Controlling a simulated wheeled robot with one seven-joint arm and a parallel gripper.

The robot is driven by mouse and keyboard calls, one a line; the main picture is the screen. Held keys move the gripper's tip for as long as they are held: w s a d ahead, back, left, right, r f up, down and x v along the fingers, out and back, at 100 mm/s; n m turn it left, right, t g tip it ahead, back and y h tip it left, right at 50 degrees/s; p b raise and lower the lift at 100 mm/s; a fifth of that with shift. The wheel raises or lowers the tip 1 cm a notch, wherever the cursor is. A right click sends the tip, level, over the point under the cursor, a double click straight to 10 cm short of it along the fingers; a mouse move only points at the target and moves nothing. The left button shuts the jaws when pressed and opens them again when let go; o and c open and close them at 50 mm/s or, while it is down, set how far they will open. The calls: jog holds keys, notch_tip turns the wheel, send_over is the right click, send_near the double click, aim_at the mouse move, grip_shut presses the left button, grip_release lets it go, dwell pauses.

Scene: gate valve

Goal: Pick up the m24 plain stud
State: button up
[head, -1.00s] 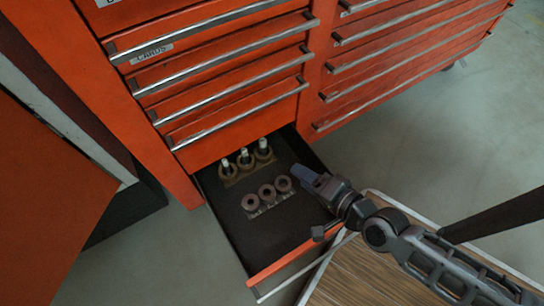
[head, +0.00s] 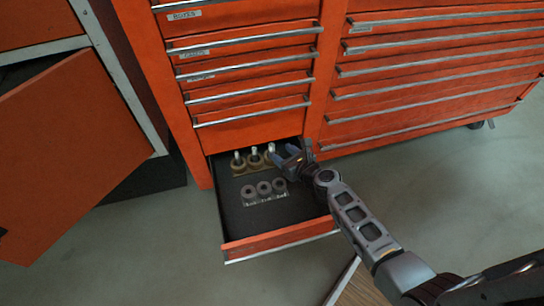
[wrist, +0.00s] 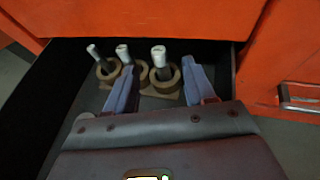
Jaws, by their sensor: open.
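Three pale-topped studs stand upright in brown ring holders at the back of the open bottom drawer: a left stud (head: 237,157), a middle stud (head: 254,153) and a right stud (head: 271,149). I cannot read which is the m24 plain stud. The wrist view shows the left stud (wrist: 97,54), the middle stud (wrist: 123,54) and the right stud (wrist: 159,60). My gripper (head: 284,154) is open and empty, just right of the right stud in the head view. In the wrist view its fingers (wrist: 160,72) point at the right stud, which shows between the fingertips. No contact is visible.
A row of three dark rings (head: 264,188) lies nearer the drawer front. The black drawer (head: 290,212) has bare floor around them. The red cabinet front (head: 250,130) rises right behind the studs. An orange panel (head: 60,150) stands at left.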

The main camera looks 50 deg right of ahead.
aim_at(271, 145)
jog(key=b+x, duration=0.3)
jog(key=x, duration=0.4)
jog(key=shift+w, duration=0.25)
grip_shut()
dwell(0.3)
